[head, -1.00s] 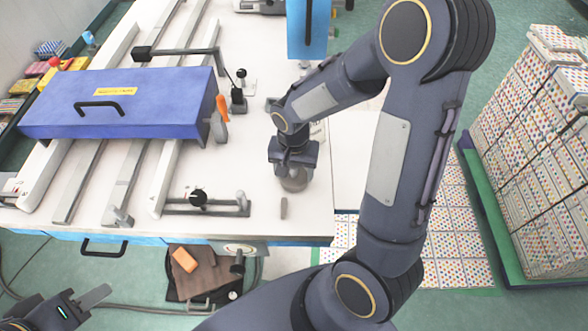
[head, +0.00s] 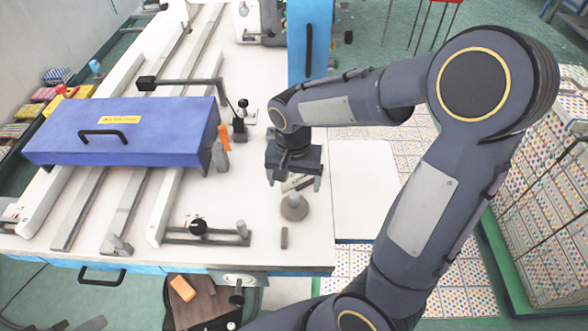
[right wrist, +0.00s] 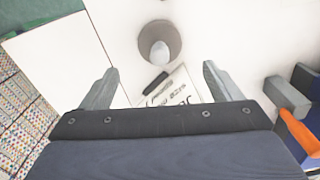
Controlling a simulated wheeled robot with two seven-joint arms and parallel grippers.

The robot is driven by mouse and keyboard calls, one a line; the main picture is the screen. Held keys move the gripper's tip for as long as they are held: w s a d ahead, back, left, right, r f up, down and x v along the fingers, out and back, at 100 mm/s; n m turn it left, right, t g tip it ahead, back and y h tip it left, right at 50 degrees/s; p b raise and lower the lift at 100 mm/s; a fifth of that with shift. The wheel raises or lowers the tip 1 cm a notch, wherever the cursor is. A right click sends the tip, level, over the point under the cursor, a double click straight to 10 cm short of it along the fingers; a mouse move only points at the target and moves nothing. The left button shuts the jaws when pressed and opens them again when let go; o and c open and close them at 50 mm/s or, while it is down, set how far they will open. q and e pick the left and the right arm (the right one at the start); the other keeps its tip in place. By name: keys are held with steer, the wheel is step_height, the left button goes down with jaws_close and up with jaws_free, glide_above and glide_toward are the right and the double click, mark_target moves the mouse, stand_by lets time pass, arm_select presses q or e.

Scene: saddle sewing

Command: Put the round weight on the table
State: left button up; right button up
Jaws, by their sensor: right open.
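The round weight (head: 294,208) is a grey disc with a light knob on top. It stands upright on the white table (head: 270,255) near its right front part. My right gripper (head: 294,182) is open and empty, above and just behind the weight in the head view. In the right wrist view the weight (right wrist: 158,45) lies beyond the spread fingertips (right wrist: 160,72), apart from them.
A printed paper (right wrist: 178,92) and a dark bar (right wrist: 155,82) lie near the weight. A small grey block (head: 284,237) stands in front of it. A blue-purple box with a handle (head: 125,130) and a metal rail fixture (head: 205,235) are to the left. A white panel (head: 362,185) is at right.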

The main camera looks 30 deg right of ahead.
mark_target(294, 194)
step_height(294, 194, up, 3)
steer(key=shift+r, duration=0.2)
steer(key=s+a+r+n+t+y, duration=0.1)
steer(key=s+r+n+t+y, duration=0.1)
steer(key=s, duration=0.5)
steer(key=s+a+r+n+t+y, duration=0.1)
steer(key=s+a+r+n+t, duration=0.1)
steer(key=s, duration=0.5)
steer(key=shift+r+n+t+y, duration=0.35)
steer(key=shift+n+t, duration=0.45)
steer(key=shift+n, duration=0.4)
steer(key=shift+a, duration=0.1)
